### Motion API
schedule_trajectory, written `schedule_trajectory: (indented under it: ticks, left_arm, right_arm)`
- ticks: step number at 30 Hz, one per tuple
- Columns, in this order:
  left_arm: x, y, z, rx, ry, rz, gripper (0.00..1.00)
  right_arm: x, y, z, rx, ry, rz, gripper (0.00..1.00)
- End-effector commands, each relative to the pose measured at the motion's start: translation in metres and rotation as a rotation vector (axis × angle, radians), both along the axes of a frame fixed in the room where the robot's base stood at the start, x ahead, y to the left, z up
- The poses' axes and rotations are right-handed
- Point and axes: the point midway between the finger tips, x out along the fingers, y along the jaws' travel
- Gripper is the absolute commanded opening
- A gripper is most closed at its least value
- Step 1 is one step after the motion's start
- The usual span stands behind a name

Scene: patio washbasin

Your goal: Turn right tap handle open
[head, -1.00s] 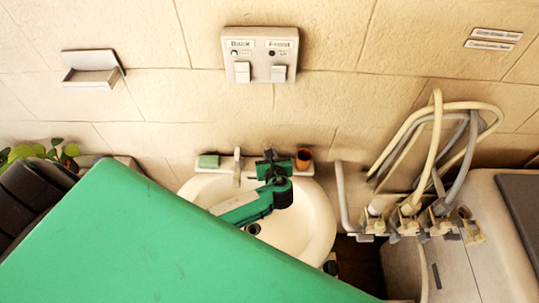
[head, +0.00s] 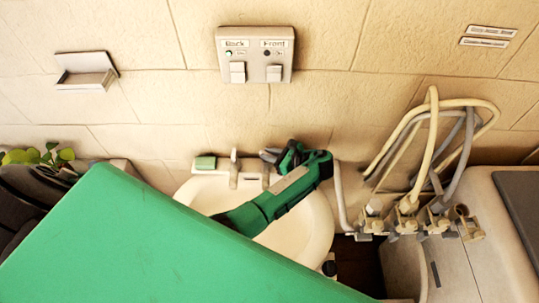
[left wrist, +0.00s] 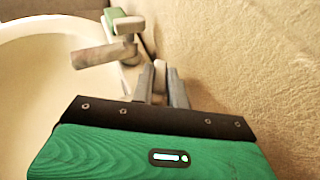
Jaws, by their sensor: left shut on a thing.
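The right tap (head: 265,178) stands on the back rim of the white washbasin (head: 318,232). My left gripper (head: 270,156) reaches over the basin from the front and is at the top of this tap. In the left wrist view its fingers (left wrist: 161,80) are shut on the right tap handle (left wrist: 160,72), which is mostly hidden between them. The left tap (head: 234,168) stands apart to the left, and its spout shows in the left wrist view (left wrist: 104,55). My right gripper is not in view.
A green soap bar (head: 205,162) lies on the basin's back left corner. A switch panel (head: 254,55) and an empty holder (head: 86,72) are on the wall. Hoses (head: 432,145) hang at the right. My own green part covers the lower left.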

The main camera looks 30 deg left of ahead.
Motion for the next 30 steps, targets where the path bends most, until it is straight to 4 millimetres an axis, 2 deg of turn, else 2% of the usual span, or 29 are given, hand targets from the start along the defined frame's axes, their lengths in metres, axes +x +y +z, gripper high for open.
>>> schedule_trajectory:
  ticks: [10,25,26,27,28,30]
  left_arm:
    - [0.0017,-0.0001,-0.0008,-0.001,0.001,0.118,0.00]
    - [0.0015,0.0004,-0.0009,-0.001,0.001,0.132,0.00]
    - [0.0015,0.0004,-0.0009,-0.001,0.001,0.132,0.21]
    - [0.0016,0.0004,-0.0008,-0.001,0.001,0.132,0.29]
    - [0.0016,0.0004,-0.0008,-0.001,0.001,0.132,0.35]
    - [0.0017,0.0005,-0.0007,-0.001,0.000,0.131,0.37]
  right_arm:
    - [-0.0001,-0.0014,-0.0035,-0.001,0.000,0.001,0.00]
    - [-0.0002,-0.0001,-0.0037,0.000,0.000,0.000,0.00]
    - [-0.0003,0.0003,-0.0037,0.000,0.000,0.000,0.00]
    - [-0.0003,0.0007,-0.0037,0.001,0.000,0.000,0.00]
    - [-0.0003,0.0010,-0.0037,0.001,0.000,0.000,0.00]
    - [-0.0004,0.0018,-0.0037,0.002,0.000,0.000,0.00]
